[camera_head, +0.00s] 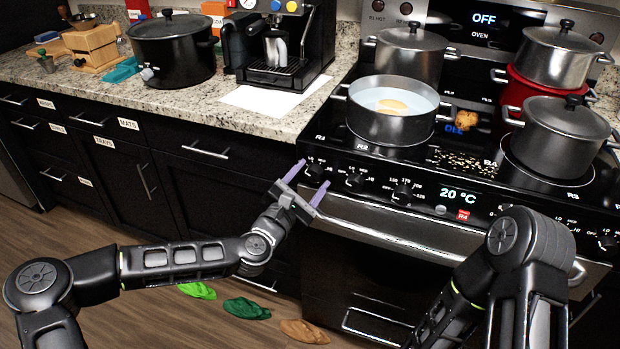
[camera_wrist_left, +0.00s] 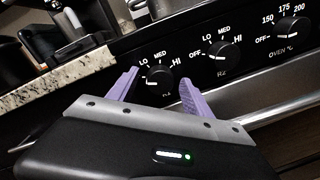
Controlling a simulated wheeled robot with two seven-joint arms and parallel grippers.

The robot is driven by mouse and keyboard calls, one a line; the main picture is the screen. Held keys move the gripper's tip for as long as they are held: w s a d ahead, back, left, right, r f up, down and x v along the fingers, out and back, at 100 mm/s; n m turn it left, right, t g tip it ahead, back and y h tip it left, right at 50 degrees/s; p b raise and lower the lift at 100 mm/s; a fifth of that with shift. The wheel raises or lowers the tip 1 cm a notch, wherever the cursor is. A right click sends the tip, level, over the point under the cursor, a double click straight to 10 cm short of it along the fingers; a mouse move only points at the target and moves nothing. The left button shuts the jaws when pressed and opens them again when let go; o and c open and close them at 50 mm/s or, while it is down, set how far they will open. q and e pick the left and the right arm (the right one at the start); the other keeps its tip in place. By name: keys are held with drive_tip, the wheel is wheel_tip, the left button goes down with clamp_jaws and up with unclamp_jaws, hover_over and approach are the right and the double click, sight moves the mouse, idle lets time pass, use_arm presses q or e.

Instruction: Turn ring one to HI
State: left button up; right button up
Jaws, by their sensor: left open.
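The leftmost burner knob (camera_head: 315,171) is on the oven's front panel, below the R1 mark on the cooktop. In the left wrist view the knob (camera_wrist_left: 160,76) is black with LO, MED and HI around it, and its white mark points left, on the OFF/LO side. The label under it is mostly hidden by my gripper. My left gripper (camera_head: 312,174) is open, with its purple fingers on either side of this knob; I cannot tell whether they touch it. My right arm shows at the right, but its gripper is out of view.
The R2 knob (camera_wrist_left: 222,56) is just right of my left gripper. A pot with an egg-like item (camera_head: 390,110) stands on the front left burner, and more pots stand behind and right. The oven handle (camera_head: 395,232) runs below the knobs. Coloured cloth-like items lie on the floor.

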use_arm(q)
clamp_jaws()
idle(0.7)
